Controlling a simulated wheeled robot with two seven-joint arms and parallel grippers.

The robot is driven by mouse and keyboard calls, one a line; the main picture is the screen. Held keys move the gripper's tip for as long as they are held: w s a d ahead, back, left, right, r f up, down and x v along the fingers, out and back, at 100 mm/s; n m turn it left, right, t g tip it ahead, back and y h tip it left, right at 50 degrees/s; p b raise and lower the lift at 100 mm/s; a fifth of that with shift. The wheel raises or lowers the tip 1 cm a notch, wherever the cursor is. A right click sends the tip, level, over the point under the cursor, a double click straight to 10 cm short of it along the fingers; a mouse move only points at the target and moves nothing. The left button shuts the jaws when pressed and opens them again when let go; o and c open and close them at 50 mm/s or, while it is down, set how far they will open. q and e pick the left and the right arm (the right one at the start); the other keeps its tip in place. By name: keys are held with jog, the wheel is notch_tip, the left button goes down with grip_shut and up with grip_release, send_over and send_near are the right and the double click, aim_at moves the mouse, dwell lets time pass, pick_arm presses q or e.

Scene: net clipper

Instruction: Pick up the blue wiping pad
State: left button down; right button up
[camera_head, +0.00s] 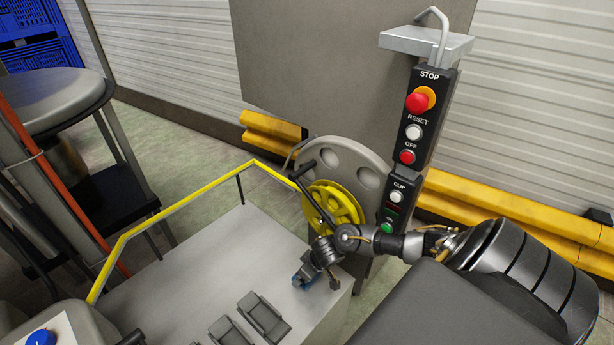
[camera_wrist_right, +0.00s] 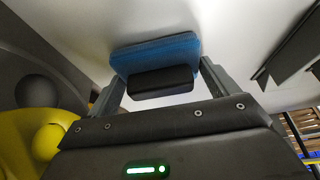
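The blue wiping pad (camera_head: 301,281) lies on the light table top near its right edge in the head view, partly hidden by my right gripper (camera_head: 318,281). In the right wrist view, the blue pad (camera_wrist_right: 157,53) has a black handle (camera_wrist_right: 161,82) on its near side. The two fingers of my right gripper (camera_wrist_right: 162,75) are spread, one on each side of the handle. Narrow gaps seem to show between the fingers and the handle. My left gripper is not in view.
A grey disc with a yellow wheel (camera_head: 333,202) and crank stands behind the table. A control post (camera_head: 412,150) with buttons is beside it. A yellow rail (camera_head: 180,203) borders the table's left and back.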

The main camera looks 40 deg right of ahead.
jog(key=c, duration=0.4)
jog(key=shift+r, duration=0.55)
jog(key=s+a+r+p, duration=0.1)
jog(key=s+a+r, duration=0.2)
jog(key=r, duration=0.1)
jog(key=s+a+r+p, duration=0.2)
jog(key=s+a+r, duration=0.1)
jog(key=a+r, duration=0.1)
jog(key=s+a+r+p, duration=0.2)
jog(key=s+a+r, duration=0.1)
jog(key=r, duration=0.1)
jog(key=shift+a, duration=0.4)
